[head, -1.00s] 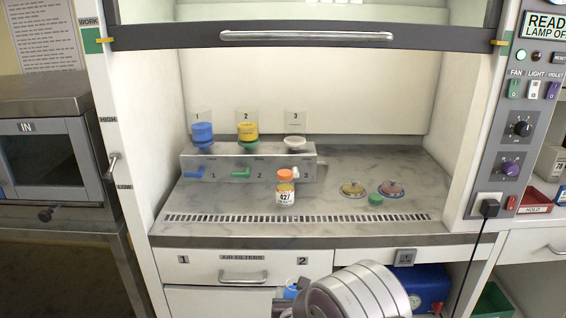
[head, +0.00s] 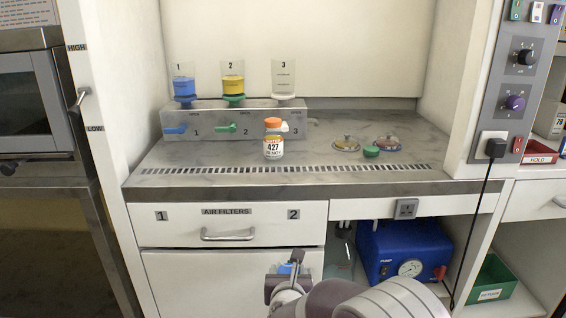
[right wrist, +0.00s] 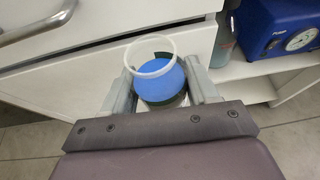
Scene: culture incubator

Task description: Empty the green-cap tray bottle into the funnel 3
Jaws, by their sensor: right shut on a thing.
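My right gripper (head: 287,272) is low in front of the cabinet, below the drawer. In the right wrist view its fingers (right wrist: 162,92) are shut on an uncapped bottle (right wrist: 152,48), with a pale open rim and blue inside. Only a bit of blue shows between the fingers in the head view. A loose green cap (head: 371,152) lies on the bench. Funnel 3 (head: 284,80) is a clear, empty-looking cup at the right end of the metal manifold (head: 262,123). The held bottle is well below and apart from it. My left gripper is out of view.
Funnel 1 (head: 184,84) holds blue and funnel 2 (head: 233,84) yellow. An orange-capped bottle labelled 427 (head: 273,141) stands before the manifold. Two dishes (head: 346,144) (head: 388,144) sit to the right. A blue pump (head: 405,250) stands under the bench.

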